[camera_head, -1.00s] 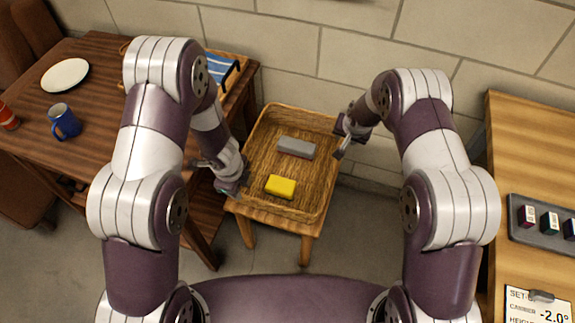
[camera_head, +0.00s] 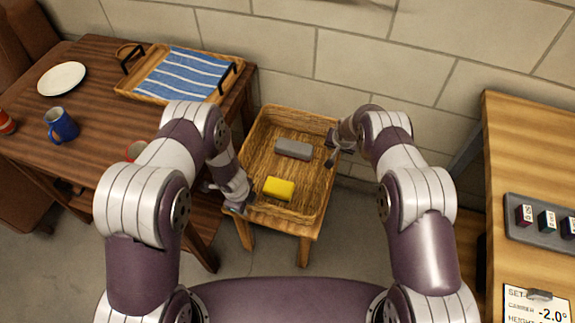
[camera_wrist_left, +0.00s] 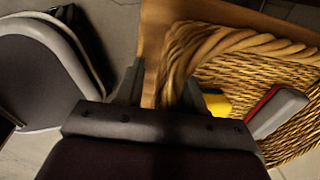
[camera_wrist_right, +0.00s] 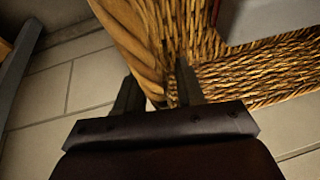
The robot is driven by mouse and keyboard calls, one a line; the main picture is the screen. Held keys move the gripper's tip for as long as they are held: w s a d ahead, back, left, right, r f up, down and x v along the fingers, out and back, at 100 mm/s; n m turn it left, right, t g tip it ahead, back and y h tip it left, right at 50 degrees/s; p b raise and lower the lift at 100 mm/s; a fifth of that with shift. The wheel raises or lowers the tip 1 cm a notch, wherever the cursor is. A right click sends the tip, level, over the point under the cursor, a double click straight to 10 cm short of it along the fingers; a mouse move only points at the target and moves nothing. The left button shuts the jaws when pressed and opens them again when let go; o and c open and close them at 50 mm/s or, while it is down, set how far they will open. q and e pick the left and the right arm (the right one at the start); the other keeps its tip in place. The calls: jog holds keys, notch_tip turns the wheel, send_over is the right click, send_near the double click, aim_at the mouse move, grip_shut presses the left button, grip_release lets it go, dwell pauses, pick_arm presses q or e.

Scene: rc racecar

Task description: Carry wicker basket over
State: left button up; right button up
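The wicker basket (camera_head: 291,170) sits on a small wooden stool (camera_head: 306,231) between two tables. A grey block (camera_head: 294,149) and a yellow block (camera_head: 279,188) lie in it. My left gripper (camera_head: 237,208) is at the basket's front left rim. In the left wrist view its fingers (camera_wrist_left: 163,88) are apart, one on each side of the woven rim (camera_wrist_left: 185,50). My right gripper (camera_head: 335,151) is at the right rim. In the right wrist view its fingers (camera_wrist_right: 157,90) are spread, with the rim (camera_wrist_right: 140,45) between them. Whether the fingers touch the wicker is unclear.
The left table (camera_head: 100,85) holds a plate (camera_head: 62,79), a blue mug (camera_head: 62,123) and a wooden tray (camera_head: 138,87) with a striped cloth. The right table (camera_head: 520,150) holds a grey tray (camera_head: 520,231) and a clipboard. A block wall stands close behind the stool.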

pick_arm(q)
jog(key=shift+c, duration=0.3)
pick_arm(e)
jog(key=shift+c, duration=0.3)
pick_arm(q)
grip_shut()
pick_arm(e)
grip_shut()
